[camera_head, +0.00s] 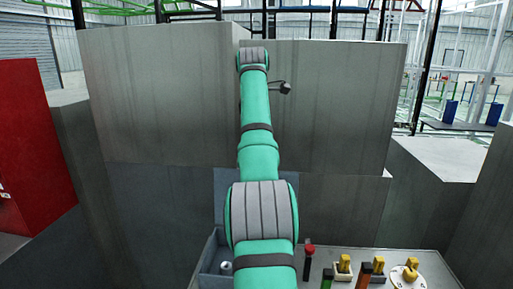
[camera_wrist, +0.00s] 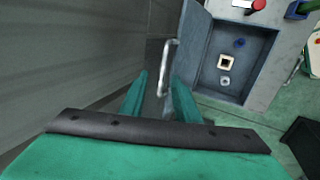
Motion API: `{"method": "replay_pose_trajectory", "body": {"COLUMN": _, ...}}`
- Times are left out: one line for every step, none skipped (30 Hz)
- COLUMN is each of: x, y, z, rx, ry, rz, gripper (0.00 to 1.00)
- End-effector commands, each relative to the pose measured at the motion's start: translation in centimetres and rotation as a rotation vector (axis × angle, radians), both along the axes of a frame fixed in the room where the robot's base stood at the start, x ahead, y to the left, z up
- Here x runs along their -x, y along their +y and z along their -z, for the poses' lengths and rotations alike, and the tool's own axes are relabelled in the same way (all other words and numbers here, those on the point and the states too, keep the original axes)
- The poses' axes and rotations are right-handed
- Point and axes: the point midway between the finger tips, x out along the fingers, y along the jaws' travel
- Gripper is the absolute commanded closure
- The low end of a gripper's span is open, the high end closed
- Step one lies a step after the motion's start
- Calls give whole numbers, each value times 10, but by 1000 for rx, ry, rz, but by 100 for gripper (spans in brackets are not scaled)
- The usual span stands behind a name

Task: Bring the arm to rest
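My teal arm (camera_head: 257,150) reaches forward and up in the head view; the fingers cannot be made out there. In the wrist view my gripper (camera_wrist: 160,77) has its two teal fingers apart with nothing held. A silver bar handle (camera_wrist: 166,68) on an open grey-blue door (camera_wrist: 187,50) shows just ahead of and between the fingertips. I cannot tell whether they touch it. The door belongs to an open box (camera_wrist: 266,72) at the right, which also shows in the head view (camera_head: 208,262), partly hidden by my arm.
Inside the box lie a blue piece (camera_wrist: 239,43), a beige square frame (camera_wrist: 226,62) and a pale ring (camera_wrist: 224,81). A red-topped button (camera_head: 309,249) and several yellow pieces stand on the bench (camera_head: 330,262). Tall grey walls (camera_head: 330,100) stand ahead; a red cabinet (camera_head: 35,150) is left.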

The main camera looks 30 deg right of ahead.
Motion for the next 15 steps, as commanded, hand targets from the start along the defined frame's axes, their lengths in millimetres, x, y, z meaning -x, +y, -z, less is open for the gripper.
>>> {"method": "replay_pose_trajectory", "body": {"x": 1, "y": 2, "z": -4, "rx": 0, "ry": 0, "rz": -1, "gripper": 71}}
{"method": "replay_pose_trajectory", "body": {"x": 1, "y": 3, "z": -6, "rx": 0, "ry": -1, "rz": -2, "gripper": 71}}
{"method": "replay_pose_trajectory", "body": {"x": 1, "y": 4, "z": -7, "rx": 0, "ry": -1, "rz": -2, "gripper": 71}}
{"method": "replay_pose_trajectory", "body": {"x": 2, "y": 5, "z": -8, "rx": 1, "ry": -1, "rz": -3, "gripper": 71}}
{"method": "replay_pose_trajectory", "body": {"x": 2, "y": 5, "z": -9, "rx": 0, "ry": -1, "rz": -4, "gripper": 71}}
{"method": "replay_pose_trajectory", "body": {"x": 2, "y": 6, "z": -10, "rx": 0, "ry": -1, "rz": -4, "gripper": 71}}
{"method": "replay_pose_trajectory", "body": {"x": 1, "y": 6, "z": -10, "rx": 0, "ry": -1, "rz": -4, "gripper": 71}}
{"method": "replay_pose_trajectory", "body": {"x": 1, "y": 6, "z": -10, "rx": 1, "ry": -1, "rz": -5, "gripper": 71}}
{"method": "replay_pose_trajectory", "body": {"x": 1, "y": 7, "z": -10, "rx": 1, "ry": -1, "rz": -5, "gripper": 71}}
{"method": "replay_pose_trajectory", "body": {"x": 1, "y": 7, "z": -10, "rx": 1, "ry": -1, "rz": -5, "gripper": 71}}
{"method": "replay_pose_trajectory", "body": {"x": 1, "y": 7, "z": -10, "rx": 1, "ry": -1, "rz": -5, "gripper": 71}}
{"method": "replay_pose_trajectory", "body": {"x": 1, "y": 7, "z": -10, "rx": 1, "ry": -1, "rz": -5, "gripper": 71}}
{"method": "replay_pose_trajectory", "body": {"x": 1, "y": 7, "z": -9, "rx": 1, "ry": -1, "rz": -5, "gripper": 71}}
{"method": "replay_pose_trajectory", "body": {"x": 1, "y": 7, "z": -9, "rx": 1, "ry": -1, "rz": -5, "gripper": 71}}
{"method": "replay_pose_trajectory", "body": {"x": 1, "y": 7, "z": -9, "rx": 1, "ry": -1, "rz": -5, "gripper": 71}}
